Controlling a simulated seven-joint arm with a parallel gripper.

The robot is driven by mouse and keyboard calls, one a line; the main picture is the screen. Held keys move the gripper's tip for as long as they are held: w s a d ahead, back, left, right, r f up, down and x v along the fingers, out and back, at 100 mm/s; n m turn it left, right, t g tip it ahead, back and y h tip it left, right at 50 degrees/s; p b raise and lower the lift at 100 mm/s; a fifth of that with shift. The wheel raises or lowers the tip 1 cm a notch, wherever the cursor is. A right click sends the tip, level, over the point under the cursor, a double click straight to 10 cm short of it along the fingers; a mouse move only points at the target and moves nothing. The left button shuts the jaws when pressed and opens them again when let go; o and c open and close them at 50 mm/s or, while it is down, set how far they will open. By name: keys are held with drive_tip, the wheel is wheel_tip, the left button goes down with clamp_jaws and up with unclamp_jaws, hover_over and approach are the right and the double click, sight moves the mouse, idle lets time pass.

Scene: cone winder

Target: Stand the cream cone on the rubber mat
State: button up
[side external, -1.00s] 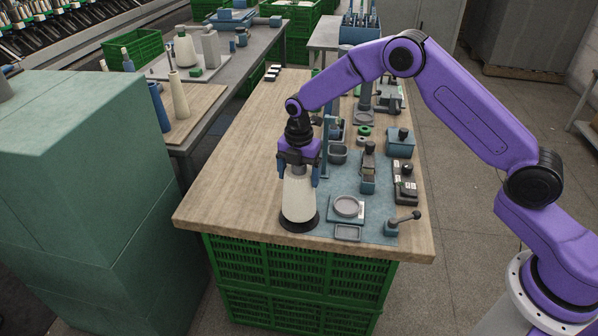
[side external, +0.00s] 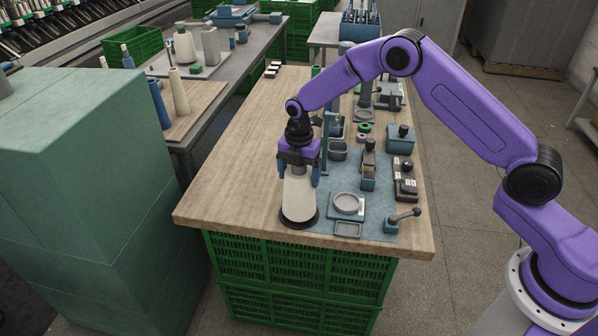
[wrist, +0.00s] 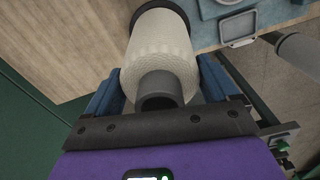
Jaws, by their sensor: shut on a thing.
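The cream cone (side external: 298,197) is upright, wide end down, over the round black rubber mat (side external: 287,223) near the front edge of the wooden table. My gripper (side external: 298,178) points down from above, its blue fingers shut on the cone's upper part, one on each side. The cone's base lies within the mat's dark rim; whether it bears fully on the mat cannot be told. In the wrist view the cone (wrist: 165,55) sits between the fingers, with its dark grey narrow end (wrist: 160,90) nearest the camera and a dark rim (wrist: 146,8) around its far end.
Right of the cone, a blue mat (side external: 376,228) carries a round dish on a plate (side external: 346,204), a small tray (side external: 347,229) and a lever block (side external: 401,220). Blue fixtures stand behind. The wooden tabletop (side external: 235,180) to the left is clear.

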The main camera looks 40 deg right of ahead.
drive_tip(key=o, duration=0.7)
drive_tip(key=shift+o, duration=0.2)
drive_tip(key=shift+r, duration=0.1)
wheel_tip(320, 180, up, 17)
drive_tip(key=shift+r, duration=0.2)
drive_tip(key=shift+s, duration=0.1)
drive_tip(key=s+a+r+m, duration=0.1)
drive_tip(key=s+r+m, duration=0.15)
drive_tip(key=s, duration=0.75)
drive_tip(key=s+a+r+m, duration=0.1)
drive_tip(key=s+m, duration=0.3)
drive_tip(key=s, duration=0.7)
drive_tip(key=s+d+f+m, duration=0.1)
drive_tip(key=s+d+m, duration=0.1)
drive_tip(key=s+d, duration=0.3)
drive_tip(key=s+d+f+m, duration=0.2)
drive_tip(key=s+d+m, duration=0.1)
drive_tip(key=s, duration=1.1)
drive_tip(key=shift+s+d+m, duration=0.2)
drive_tip(key=shift+d+m, duration=0.15)
drive_tip(key=shift+d, duration=0.55)
